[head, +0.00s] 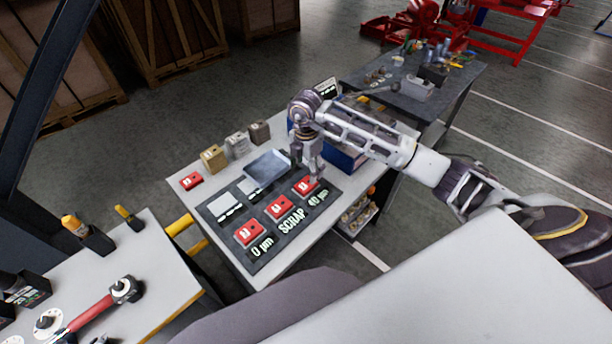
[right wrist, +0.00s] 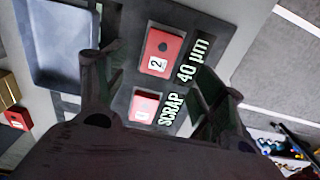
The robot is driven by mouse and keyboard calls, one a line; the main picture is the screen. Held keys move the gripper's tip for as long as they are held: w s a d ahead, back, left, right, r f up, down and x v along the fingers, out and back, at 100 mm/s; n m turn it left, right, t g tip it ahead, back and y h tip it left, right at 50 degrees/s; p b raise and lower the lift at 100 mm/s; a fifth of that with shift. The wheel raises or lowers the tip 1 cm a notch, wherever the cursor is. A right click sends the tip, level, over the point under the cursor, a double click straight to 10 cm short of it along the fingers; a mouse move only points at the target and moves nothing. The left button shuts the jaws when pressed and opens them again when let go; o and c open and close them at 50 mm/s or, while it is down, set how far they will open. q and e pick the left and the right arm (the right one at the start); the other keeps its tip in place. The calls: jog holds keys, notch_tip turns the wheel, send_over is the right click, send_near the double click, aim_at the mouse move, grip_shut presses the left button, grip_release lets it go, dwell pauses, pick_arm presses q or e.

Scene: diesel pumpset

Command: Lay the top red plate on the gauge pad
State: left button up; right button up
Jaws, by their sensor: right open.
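Three red plates lie in a row on a dark marked mat (head: 290,241): one near "0 µm" (head: 249,233), one near "SCRAP" (head: 279,207), and one near "40 µm" (head: 306,186). Another red plate (head: 191,181) lies apart at the table's left; I cannot tell whether any are stacked. My right gripper (head: 314,172) is open and empty, pointing down just above the plate near "40 µm". In the right wrist view, a plate marked 2 (right wrist: 159,51) and another red plate (right wrist: 145,106) show between the spread fingers. I cannot tell which surface is the gauge pad. My left gripper is out of view.
A grey-blue tray (head: 268,167) sits behind the mat. Several small blocks, one of them brass (head: 213,158), stand along the table's back. A dark bench (head: 417,100) with tools is behind right. A separate table (head: 170,262) stands at lower left.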

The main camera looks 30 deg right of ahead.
jog(key=shift+r, duration=2.4)
notch_tip(320, 180, up, 6)
jog(key=p, duration=0.4)
